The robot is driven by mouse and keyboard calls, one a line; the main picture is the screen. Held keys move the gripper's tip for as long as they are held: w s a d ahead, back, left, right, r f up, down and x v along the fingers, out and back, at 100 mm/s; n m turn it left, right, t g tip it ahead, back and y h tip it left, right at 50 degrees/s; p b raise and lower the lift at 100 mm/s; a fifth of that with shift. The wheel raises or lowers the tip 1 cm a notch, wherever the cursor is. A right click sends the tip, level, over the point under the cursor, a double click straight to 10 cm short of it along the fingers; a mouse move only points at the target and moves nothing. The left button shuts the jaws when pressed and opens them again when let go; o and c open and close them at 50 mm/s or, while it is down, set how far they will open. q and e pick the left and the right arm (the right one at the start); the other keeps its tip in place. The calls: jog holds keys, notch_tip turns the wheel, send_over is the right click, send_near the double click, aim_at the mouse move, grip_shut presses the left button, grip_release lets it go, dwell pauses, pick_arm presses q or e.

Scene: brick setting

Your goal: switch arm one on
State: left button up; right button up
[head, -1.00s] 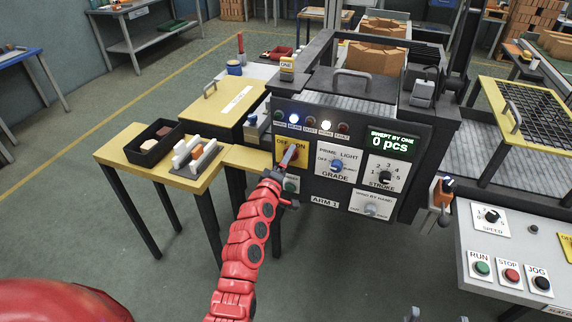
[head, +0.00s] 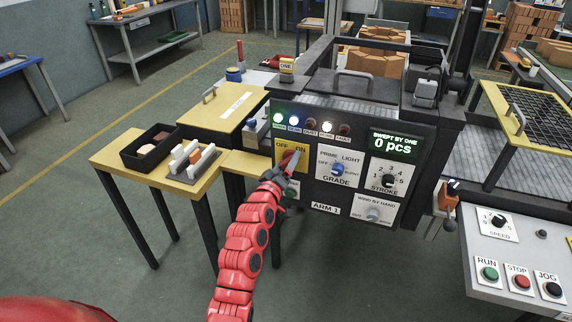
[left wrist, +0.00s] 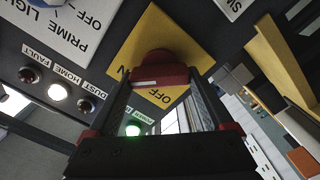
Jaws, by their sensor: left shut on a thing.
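The arm one panel (head: 325,207), marked ARM 1, faces me in the middle of the head view. Its yellow OFF/ON plate (head: 281,147) carries a red rotary knob (head: 288,158). In the left wrist view the red knob (left wrist: 158,68) sits between the fingers of my left gripper (left wrist: 160,84). My left gripper (head: 287,165) is shut on the knob and partly hides it in the head view. The leftmost lamp (head: 279,117) glows green, also in the left wrist view (left wrist: 133,129). My right gripper is not in view.
Beside the switch are the GRADE knob (head: 338,169), the STROKE knob (head: 388,181) and a hand-wind plate (head: 372,209). The display (head: 395,145) reads 0 pcs. A yellow side table (head: 112,158) with a black tray (head: 153,147) stands left of my arm.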

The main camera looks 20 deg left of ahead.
pick_arm(q)
jog(key=shift+f, duration=0.1)
jog(key=o, duration=1.1)
jog(key=shift+o, duration=0.2)
jog(key=s+b, duration=0.2)
jog(key=s, duration=1.5)
jog(key=shift+s+a, duration=0.2)
jog(key=shift+a, duration=0.1)
